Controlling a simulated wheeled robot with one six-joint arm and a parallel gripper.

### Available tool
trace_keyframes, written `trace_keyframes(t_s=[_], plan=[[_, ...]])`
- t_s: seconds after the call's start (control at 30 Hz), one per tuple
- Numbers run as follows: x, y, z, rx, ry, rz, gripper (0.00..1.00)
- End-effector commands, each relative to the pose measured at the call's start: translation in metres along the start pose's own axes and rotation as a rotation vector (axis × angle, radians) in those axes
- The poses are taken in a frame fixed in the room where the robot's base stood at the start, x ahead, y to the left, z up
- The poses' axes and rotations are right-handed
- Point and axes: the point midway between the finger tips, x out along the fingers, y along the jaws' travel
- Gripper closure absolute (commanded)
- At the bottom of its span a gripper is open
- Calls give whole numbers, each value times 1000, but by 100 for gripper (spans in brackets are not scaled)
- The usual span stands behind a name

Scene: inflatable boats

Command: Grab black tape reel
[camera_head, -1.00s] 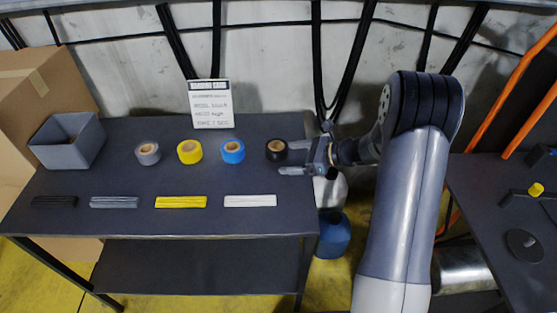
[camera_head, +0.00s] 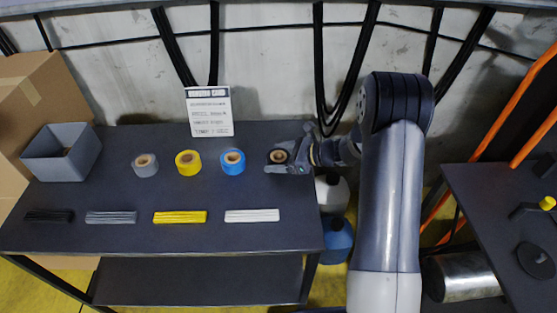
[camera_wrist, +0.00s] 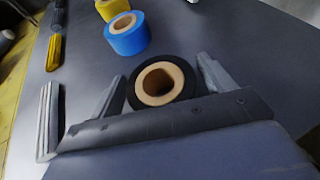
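The black tape reel (camera_head: 278,156) stands at the right end of the dark table, last in a row of tape reels. In the wrist view the black reel (camera_wrist: 163,84) shows its tan core and sits between the two fingers. My gripper (camera_head: 290,163) is at the table's right edge with its fingers reaching left around the reel. In the wrist view my gripper (camera_wrist: 160,88) is open, with a small gap visible at the fingers' sides. The lower part of the reel is hidden by the gripper body.
Blue (camera_head: 232,161), yellow (camera_head: 188,162) and grey (camera_head: 145,165) reels stand to the left. Several flat strips, including a white one (camera_head: 252,215), lie in front. A sign (camera_head: 209,111) stands behind and a grey bin (camera_head: 62,152) at far left. A second table (camera_head: 490,215) is at right.

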Motion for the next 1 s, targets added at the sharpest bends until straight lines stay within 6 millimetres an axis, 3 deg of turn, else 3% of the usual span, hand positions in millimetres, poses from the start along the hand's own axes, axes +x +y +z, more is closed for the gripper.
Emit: trace_keyframes(t_s=[0.5, 0.77, 1.0], plan=[[0, 0, 0, 0, 0, 0, 64], [-1, 0, 3, -2, -1, 0, 64], [-15, 0, 35, -6, -2, -2, 64]])
